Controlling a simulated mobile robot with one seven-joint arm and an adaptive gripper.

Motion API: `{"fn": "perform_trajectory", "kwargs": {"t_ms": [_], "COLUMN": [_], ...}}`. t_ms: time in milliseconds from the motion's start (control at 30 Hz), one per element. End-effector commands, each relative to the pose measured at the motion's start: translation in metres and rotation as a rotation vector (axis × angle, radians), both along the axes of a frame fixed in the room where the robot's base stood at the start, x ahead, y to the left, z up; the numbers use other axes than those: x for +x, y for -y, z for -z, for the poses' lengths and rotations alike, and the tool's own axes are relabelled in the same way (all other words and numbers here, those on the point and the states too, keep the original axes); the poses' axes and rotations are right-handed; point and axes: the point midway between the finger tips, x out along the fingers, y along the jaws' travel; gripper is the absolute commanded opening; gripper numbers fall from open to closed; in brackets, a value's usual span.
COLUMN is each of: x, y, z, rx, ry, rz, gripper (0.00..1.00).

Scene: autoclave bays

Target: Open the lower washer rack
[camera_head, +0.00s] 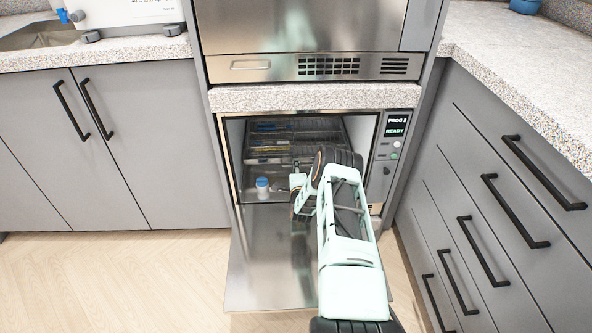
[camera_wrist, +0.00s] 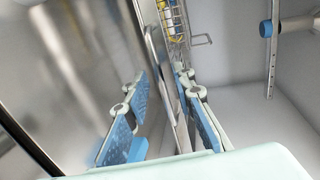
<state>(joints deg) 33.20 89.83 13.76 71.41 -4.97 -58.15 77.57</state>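The washer's front door (camera_head: 262,262) is folded down, leaving the chamber open. Wire racking (camera_head: 265,155) shows inside with colored items on it. My arm hides the right part, so I cannot separate the lower rack clearly. In the wrist view, a wire rack (camera_wrist: 202,40) with yellow and blue items shows at the top. My gripper (camera_head: 299,188) is at the chamber opening, partly hidden by my arm. In the wrist view, my gripper (camera_wrist: 165,115) has its blue-padded fingers apart. A thin grey metal strip (camera_wrist: 158,62) runs between them; I cannot tell whether they touch it.
A white, blue-topped piece (camera_head: 263,188) stands inside at the left. Drawers with black handles (camera_head: 515,210) stand close at the right. A cabinet (camera_head: 150,140) is at the left, with clear floor (camera_head: 110,285) before it.

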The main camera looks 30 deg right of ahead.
Motion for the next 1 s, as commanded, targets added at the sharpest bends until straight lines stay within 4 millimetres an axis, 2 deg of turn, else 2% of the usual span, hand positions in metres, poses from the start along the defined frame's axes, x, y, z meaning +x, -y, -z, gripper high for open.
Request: {"fn": "perform_trajectory", "kwargs": {"t_ms": [233, 567, 800, 1000], "x": [0.018, 0.02, 0.02, 0.02], "y": [0.009, 0.01, 0.01, 0.01], "z": [0.005, 0.004, 0.004, 0.004], "rx": [-0.002, 0.0, -0.001, -0.001], "ry": [0.0, -0.001, 0.0, 0.0], "rz": [0.001, 0.0, 0.0, 0.0], "gripper": [0.23, 0.23, 0.0, 0.0]}}
